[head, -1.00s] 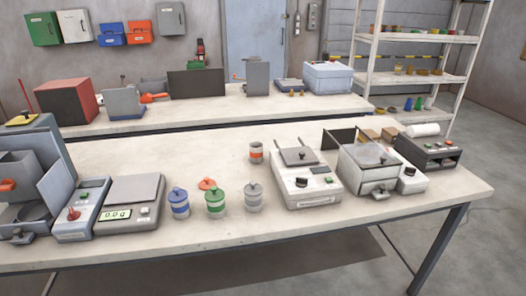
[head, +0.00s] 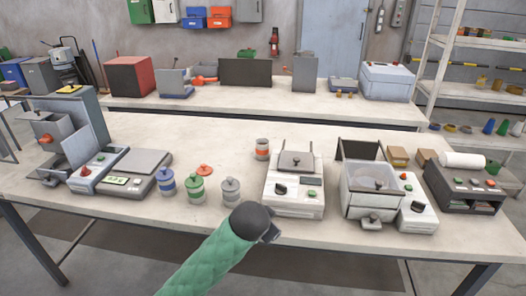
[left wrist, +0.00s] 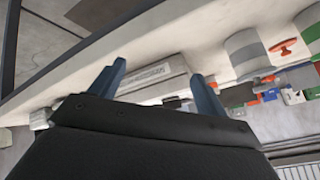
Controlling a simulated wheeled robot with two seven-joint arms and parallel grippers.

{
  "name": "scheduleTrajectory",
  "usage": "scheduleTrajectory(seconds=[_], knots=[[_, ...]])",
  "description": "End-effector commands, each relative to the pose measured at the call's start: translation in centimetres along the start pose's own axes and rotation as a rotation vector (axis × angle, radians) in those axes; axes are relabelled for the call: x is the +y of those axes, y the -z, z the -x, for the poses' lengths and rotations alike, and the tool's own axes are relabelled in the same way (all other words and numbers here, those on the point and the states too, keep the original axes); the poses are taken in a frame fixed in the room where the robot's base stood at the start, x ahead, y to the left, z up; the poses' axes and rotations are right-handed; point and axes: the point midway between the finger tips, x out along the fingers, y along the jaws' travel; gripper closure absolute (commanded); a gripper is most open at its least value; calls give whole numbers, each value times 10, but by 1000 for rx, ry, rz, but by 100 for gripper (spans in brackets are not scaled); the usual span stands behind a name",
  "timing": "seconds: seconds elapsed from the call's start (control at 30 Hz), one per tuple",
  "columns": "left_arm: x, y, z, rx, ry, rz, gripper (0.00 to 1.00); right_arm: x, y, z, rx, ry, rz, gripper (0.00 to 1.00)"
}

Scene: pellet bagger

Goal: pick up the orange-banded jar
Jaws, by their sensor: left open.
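The orange-banded jar (head: 262,149) stands upright and lidless on the near bench, left of the white sealer-like machine (head: 296,187). An orange lid (head: 204,170) lies behind the green-banded jar (head: 196,188); it also shows in the left wrist view (left wrist: 284,47). A blue-banded jar (head: 166,184) and a grey-banded jar (head: 231,192) stand beside the green one. My left gripper (head: 272,232) is at the bench's front edge, apart from the jars; its fingers are barely visible there. In the left wrist view, its two fingers (left wrist: 158,72) are spread and empty. My right gripper is not in view.
A scale (head: 137,172) stands left of the jars. A hopper machine (head: 378,190) and a dark printer-like box (head: 464,183) are to the right. The green and grey jars stand between the bench's front edge and the orange-banded jar. Bench behind the jars is clear.

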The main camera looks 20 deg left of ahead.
Motion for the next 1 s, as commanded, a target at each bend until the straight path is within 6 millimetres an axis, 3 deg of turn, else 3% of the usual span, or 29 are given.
scheduleTrajectory(seconds=[0.1, 0.3, 0.6, 0.8, 1.0], knots=[[-31, 34, 3, 27, 43, -58, 24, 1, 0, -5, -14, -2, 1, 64], [-78, 77, 4, 37, 93, -148, 24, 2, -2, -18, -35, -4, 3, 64], [-162, 119, 4, -31, 139, -309, 24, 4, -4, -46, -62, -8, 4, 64], [-224, 122, 0, -139, 120, -432, 24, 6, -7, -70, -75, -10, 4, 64], [-270, 100, -11, -263, 37, -545, 24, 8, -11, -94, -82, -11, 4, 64]])
